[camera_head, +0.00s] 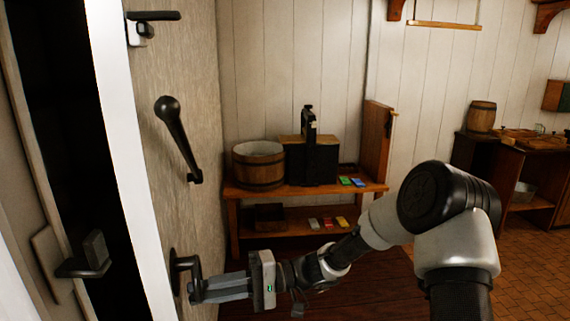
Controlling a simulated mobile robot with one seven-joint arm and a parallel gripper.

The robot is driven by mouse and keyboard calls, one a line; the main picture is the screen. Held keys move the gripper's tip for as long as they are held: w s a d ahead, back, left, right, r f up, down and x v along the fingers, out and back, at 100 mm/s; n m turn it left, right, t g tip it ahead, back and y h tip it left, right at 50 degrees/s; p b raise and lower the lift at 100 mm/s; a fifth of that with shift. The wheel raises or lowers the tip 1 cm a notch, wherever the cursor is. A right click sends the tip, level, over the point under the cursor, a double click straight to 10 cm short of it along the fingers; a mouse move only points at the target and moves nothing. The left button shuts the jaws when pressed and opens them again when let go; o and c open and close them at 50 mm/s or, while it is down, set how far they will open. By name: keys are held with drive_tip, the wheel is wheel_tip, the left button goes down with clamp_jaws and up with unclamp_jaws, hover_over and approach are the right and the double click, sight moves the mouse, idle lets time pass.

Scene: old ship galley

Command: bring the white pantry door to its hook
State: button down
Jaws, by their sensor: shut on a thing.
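The pantry door (200,90) stands at the left, seen at a steep angle, with a bright white edge (118,130) and a greyish textured face. A black handle (176,268) sits low on this face. My gripper (196,290) is shut on the handle, reaching in from the right. Higher on the face are a black knobbed lever (176,135) and a small black-and-white latch (143,27). A dark gap shows left of the white edge. A dark metal fitting (88,258) is beside that gap; I cannot tell whether it is the hook.
A wooden bench (300,190) against the plank wall holds a wooden tub (258,166) and a dark box (312,162). Coloured packets lie on it and its lower shelf. A counter with a barrel (481,117) stands at the right. The tiled floor (525,260) there is clear.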

drive_tip(key=shift+d+f, duration=0.15)
drive_tip(key=shift+f, duration=0.15)
drive_tip(key=shift+n+g+h, duration=0.3)
drive_tip(key=shift+n+g, duration=0.1)
drive_tip(key=shift+g, duration=0.3)
drive_tip(key=shift+b+v, duration=0.35)
drive_tip(key=shift+v, duration=2.3)
drive_tip(key=shift+f, duration=0.15)
drive_tip(key=shift+n+g, duration=0.5)
drive_tip(key=shift+g, duration=0.1)
drive_tip(key=shift+b+v, duration=0.4)
drive_tip(key=shift+v, duration=2.2)
drive_tip(key=shift+w, duration=0.15)
drive_tip(key=shift+w+d+h, duration=0.3)
drive_tip(key=shift+d, duration=0.25)
drive_tip(key=c, duration=1.5)
unclamp_jaws()
drive_tip(key=shift+r, duration=0.25)
